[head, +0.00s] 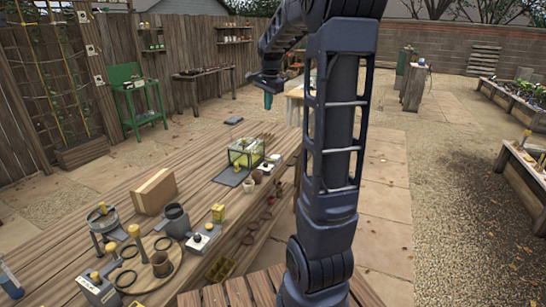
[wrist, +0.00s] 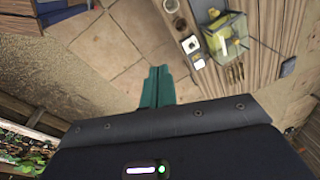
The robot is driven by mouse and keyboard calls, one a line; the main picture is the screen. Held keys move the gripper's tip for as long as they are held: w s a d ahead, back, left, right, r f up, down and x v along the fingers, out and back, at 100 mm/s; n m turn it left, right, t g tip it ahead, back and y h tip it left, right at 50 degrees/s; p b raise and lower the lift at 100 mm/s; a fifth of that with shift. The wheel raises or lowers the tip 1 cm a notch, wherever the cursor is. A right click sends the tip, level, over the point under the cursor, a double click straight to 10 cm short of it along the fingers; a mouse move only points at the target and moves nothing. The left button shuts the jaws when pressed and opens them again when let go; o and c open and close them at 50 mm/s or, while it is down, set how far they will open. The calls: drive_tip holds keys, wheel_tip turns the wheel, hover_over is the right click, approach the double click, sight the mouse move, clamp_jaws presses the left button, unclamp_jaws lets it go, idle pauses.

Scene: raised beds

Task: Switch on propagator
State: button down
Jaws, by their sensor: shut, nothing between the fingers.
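A clear-walled case that looks like the propagator (head: 246,151) stands on the long wooden bench, with yellow-green things inside. It also shows in the wrist view (wrist: 226,36). A small white box with a dark knob (head: 266,168) sits beside its right front corner; this box shows in the wrist view too (wrist: 190,45). I cannot make out a switch state. My gripper (head: 268,101) has teal fingers, shut and empty. It hangs in the air beyond and above the propagator in the head view. In the wrist view its fingertips (wrist: 158,72) point over paving, apart from the bench.
The bench (head: 120,190) also holds a cardboard-coloured block (head: 154,191), a grey jug (head: 176,221), another white knobbed box (head: 203,239) and a round wooden board with tools. Small pots stand near the propagator. Paving right of the bench is clear.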

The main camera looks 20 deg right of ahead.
drive_tip(key=w+d+f+m, duration=0.3)
drive_tip(key=w+f+m, duration=0.1)
drive_tip(key=w, duration=0.5)
drive_tip(key=m+g+h, duration=0.1)
drive_tip(key=m+g, duration=0.2)
drive_tip(key=m, duration=0.7)
hover_over(274, 160)
drive_tip(key=w+a, duration=0.2)
wheel_tip(274, 160, down, 22)
drive_tip(key=shift+d+r, duration=0.15)
drive_tip(key=f, duration=0.4)
drive_tip(key=s+d+f, duration=0.1)
drive_tip(key=f, duration=0.8)
drive_tip(key=shift+s+d+f, duration=0.2)
drive_tip(key=shift+f, duration=0.2)
